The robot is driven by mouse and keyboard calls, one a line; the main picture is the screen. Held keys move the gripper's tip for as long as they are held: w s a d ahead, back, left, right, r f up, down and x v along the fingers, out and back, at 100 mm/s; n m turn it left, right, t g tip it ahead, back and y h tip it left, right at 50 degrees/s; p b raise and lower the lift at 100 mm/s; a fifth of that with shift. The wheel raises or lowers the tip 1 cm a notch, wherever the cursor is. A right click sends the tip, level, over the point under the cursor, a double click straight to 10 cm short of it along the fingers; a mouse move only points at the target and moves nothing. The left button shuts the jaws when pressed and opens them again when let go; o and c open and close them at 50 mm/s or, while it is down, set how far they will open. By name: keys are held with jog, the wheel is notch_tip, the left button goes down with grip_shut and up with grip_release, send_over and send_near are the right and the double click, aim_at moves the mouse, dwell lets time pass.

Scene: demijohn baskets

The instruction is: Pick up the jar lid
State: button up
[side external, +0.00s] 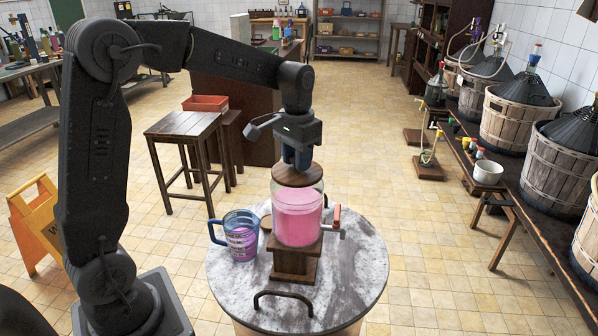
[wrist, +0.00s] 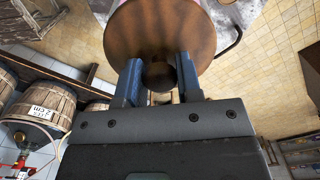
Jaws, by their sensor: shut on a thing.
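The jar lid (side external: 298,174) is a round brown wooden disc with a dark knob. It is at the top of a glass jar (side external: 298,215) filled with pink liquid; I cannot tell whether it rests on the rim or is slightly above it. My gripper (side external: 297,160) points down over the jar with its fingers at the knob. In the wrist view my gripper (wrist: 159,84) has its two blue fingers on either side of the knob, shut on it, and the lid (wrist: 160,38) fills the top middle. The jar is mostly hidden there.
The jar stands on a wooden block (side external: 296,262) on a round marble-topped table (side external: 345,275). A blue-handled measuring jug (side external: 240,238) with purple liquid stands left of it. A red-handled tap (side external: 336,217) sticks out at right. A dark curved handle (side external: 283,296) lies in front.

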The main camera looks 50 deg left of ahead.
jog(key=shift+r, duration=1.85)
